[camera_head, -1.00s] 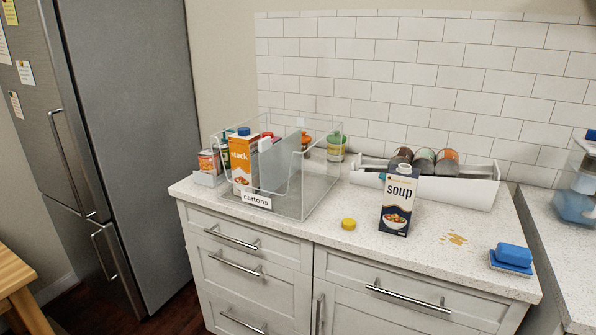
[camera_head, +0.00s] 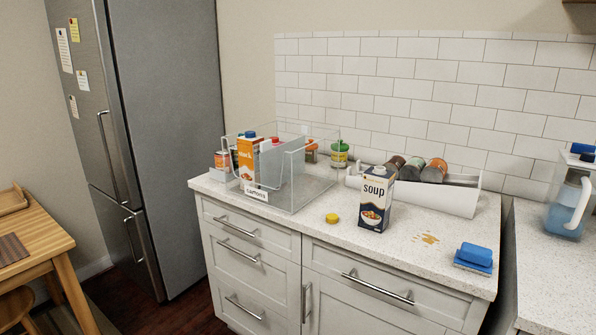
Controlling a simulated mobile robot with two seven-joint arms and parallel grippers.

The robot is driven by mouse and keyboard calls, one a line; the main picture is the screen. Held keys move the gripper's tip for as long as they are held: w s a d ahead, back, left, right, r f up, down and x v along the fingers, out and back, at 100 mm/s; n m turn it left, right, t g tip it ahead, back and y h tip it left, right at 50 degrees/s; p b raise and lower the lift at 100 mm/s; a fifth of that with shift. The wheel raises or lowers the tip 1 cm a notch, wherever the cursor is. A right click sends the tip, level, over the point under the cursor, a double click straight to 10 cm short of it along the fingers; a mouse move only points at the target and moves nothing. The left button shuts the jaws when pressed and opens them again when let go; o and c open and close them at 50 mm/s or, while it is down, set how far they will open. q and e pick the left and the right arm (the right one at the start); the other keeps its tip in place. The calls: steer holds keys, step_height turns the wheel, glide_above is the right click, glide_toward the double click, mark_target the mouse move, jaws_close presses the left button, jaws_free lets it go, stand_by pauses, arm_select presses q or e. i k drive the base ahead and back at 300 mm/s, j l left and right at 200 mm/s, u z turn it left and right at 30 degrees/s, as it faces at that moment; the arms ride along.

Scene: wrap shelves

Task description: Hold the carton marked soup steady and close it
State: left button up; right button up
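The carton marked soup (camera_head: 376,200) stands upright on the speckled counter, dark blue and white with a bowl picture. Its spout on top is white and shows no cap. A yellow cap (camera_head: 332,218) lies on the counter to the left of the carton, apart from it. Neither of my grippers is in view.
A clear bin labelled cartons (camera_head: 310,192) stands to the left, with an orange carton (camera_head: 247,158) inside. A white rack (camera_head: 430,196) with several cans is behind the soup carton. A brown spill (camera_head: 427,238) and a blue sponge (camera_head: 474,255) lie to the right.

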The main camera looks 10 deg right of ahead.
mark_target(377, 184)
steer(key=k+l, duration=0.85)
